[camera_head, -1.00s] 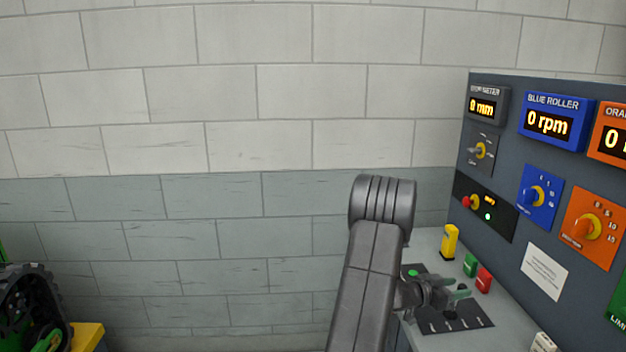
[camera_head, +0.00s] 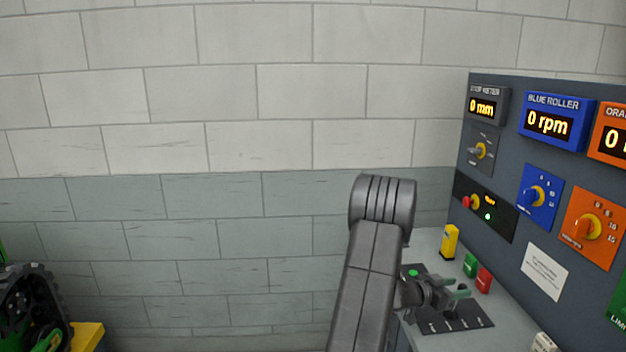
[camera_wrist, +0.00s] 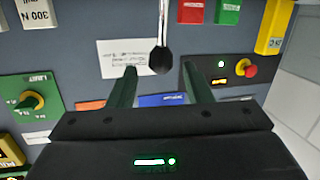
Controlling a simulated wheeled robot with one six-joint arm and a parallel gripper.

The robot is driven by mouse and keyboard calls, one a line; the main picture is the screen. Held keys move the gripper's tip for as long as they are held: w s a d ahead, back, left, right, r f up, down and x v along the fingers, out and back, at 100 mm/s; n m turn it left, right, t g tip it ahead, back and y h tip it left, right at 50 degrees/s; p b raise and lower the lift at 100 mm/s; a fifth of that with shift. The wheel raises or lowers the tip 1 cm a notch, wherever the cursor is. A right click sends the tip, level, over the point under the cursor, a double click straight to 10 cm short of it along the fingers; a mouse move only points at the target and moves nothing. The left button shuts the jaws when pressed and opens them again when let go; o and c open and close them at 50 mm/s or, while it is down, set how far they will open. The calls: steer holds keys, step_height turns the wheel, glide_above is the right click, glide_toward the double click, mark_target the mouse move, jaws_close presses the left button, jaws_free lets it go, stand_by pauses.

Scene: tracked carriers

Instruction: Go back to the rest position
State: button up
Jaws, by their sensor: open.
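My gripper (camera_head: 464,291) is low over the grey console desk, at the right of the head view. In the wrist view its two green fingers (camera_wrist: 160,70) stand apart with a gap between them. A lever with a black knob (camera_wrist: 160,60) and a thin metal rod shows in line with that gap. I cannot tell whether the knob is between the fingers or just beyond them. In the head view the gripper sits above the lever's dark plate (camera_head: 468,322) and partly hides it.
A control panel (camera_head: 497,262) with displays and knobs rises to the right, close to the arm. Yellow (camera_head: 449,242), green (camera_head: 470,265) and red (camera_head: 484,280) blocks stand by the gripper. A tracked machine (camera_head: 28,305) is at lower left. Open room lies before the brick wall.

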mark_target(460, 286)
steer(key=x, duration=0.3)
steer(key=shift+w+d+p, duration=0.1)
steer(key=shift+d+p, duration=0.25)
steer(key=shift+d, duration=0.05)
steer(key=a, duration=0.2)
steer(key=a+p, duration=0.1)
steer(key=a, duration=0.1)
steer(key=a+f, duration=0.1)
steer(key=a, duration=0.1)
steer(key=shift+s+a, duration=0.2)
steer(key=shift+a, duration=0.05)
steer(key=shift+a+f+t+h, duration=0.3)
steer(key=shift+a+h, duration=0.1)
steer(key=shift+h, duration=0.3)
steer(key=b+v, duration=0.3)
steer(key=v, duration=1)
steer(key=shift+a+r, duration=0.2)
steer(key=shift+a, duration=0.15)
steer(key=shift+s+n, duration=0.1)
steer(key=shift+n, duration=0.2)
